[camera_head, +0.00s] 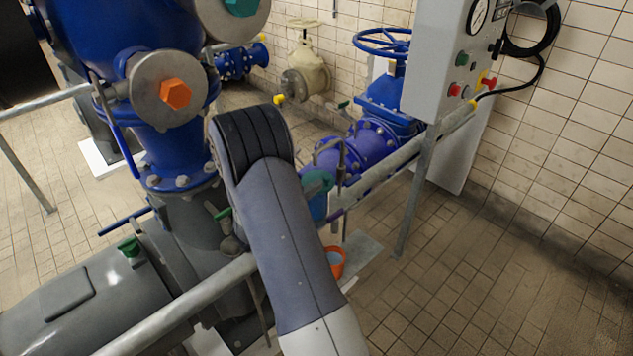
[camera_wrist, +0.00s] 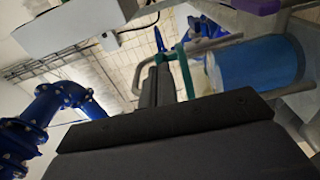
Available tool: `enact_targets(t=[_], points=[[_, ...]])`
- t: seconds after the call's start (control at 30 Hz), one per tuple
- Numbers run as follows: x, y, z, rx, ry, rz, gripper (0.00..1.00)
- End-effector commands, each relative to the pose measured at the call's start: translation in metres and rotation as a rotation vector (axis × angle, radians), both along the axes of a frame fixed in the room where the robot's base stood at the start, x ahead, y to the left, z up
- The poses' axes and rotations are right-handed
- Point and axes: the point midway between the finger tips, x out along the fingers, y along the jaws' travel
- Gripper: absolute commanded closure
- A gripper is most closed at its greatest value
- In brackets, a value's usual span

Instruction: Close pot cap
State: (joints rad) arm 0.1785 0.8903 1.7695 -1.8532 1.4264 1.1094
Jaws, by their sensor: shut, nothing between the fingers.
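A blue cylindrical pot (camera_wrist: 258,65) lies sideways in the tilted wrist view, its pale end facing left. A teal cap-like piece (camera_wrist: 184,70) shows nearly edge-on, apart from that end, so the pot looks open. My gripper (camera_wrist: 158,72) is shut and empty, its dark fingers just left of the teal piece; I cannot tell whether they touch it. In the head view, the teal piece (camera_head: 318,181) and part of the blue pot (camera_head: 318,207) show just right of my arm. My arm hides the gripper there.
A metal rail (camera_head: 375,182) runs beside the pot. An orange bucket (camera_head: 335,262) stands below it. A grey control box (camera_head: 440,62) and blue pipes (camera_head: 365,148) are behind. A large blue pump (camera_head: 135,60) is at left. The tiled floor (camera_head: 490,290) at right is clear.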

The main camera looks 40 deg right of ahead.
Motion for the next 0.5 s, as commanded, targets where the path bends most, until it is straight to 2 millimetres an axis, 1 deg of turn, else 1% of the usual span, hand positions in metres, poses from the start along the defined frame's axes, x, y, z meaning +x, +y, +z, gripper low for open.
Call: enact_targets(t=[0.03,0.17,0.5], points=[[0.0004,-0.0052,0.0017,0.0,0.0,-0.002,1.0],[0.0016,-0.0116,0.0002,0.001,0.0,0.0,1.0],[0.002,-0.0127,-0.0004,0.0,0.0,0.001,1.0]])
